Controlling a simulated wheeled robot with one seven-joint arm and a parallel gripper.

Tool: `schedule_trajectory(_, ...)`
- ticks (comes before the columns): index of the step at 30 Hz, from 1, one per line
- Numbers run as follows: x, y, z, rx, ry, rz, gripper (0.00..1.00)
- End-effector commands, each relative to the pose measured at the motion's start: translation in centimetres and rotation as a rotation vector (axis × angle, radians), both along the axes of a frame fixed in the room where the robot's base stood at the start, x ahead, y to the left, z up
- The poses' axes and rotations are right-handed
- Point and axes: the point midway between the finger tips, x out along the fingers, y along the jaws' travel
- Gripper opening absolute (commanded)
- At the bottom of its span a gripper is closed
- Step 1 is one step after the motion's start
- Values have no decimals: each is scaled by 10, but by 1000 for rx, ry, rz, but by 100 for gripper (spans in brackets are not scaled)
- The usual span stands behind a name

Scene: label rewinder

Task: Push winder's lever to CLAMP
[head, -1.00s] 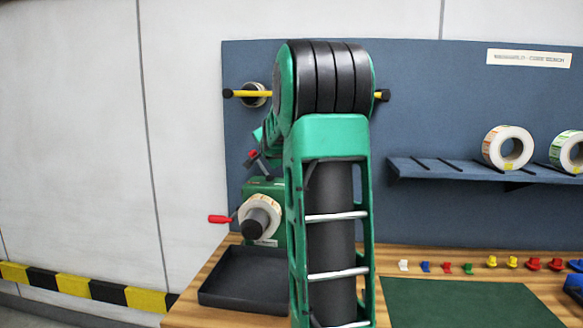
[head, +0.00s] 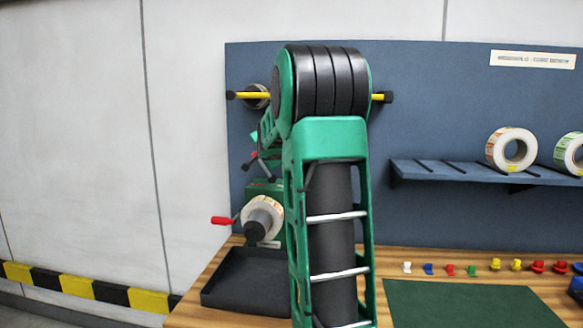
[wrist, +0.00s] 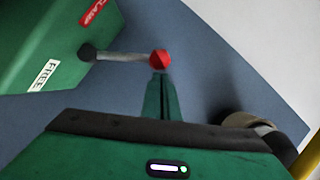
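The winder is a green housing (wrist: 45,40) at upper left in the wrist view; it also shows in the head view (head: 262,187), partly behind my arm. Its lever is a grey rod (wrist: 122,56) from a dark pivot, ending in a red knob (wrist: 160,58). The red CLAMP label (wrist: 95,11) is above the pivot and the white FREE label (wrist: 44,75) is below left. The rod points right. My gripper (wrist: 161,78) appears shut and empty, its tips just below the knob; contact cannot be told. My arm hides most of the gripper in the head view.
A label roll (head: 262,216) sits on the winder's front, with a red crank handle (head: 222,220) to its left. A black tray (head: 245,278) lies below. A yellow bar (head: 256,96) crosses behind my arm. A shelf (head: 450,171) is at right.

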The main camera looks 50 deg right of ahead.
Motion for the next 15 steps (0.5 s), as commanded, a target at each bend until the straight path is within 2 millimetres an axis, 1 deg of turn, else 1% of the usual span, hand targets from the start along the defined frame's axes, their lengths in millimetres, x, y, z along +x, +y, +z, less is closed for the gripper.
schedule_trajectory(1,6,7,-2,7,2,17,0)
schedule_trajectory(2,5,6,-1,6,2,17,0)
schedule_trajectory(5,1,2,6,5,0,16,0)
schedule_trajectory(10,-10,-11,26,-1,-2,15,0)
schedule_trajectory(12,-21,2,28,0,-1,17,0)
schedule_trajectory(15,-36,15,33,-1,-2,17,0)
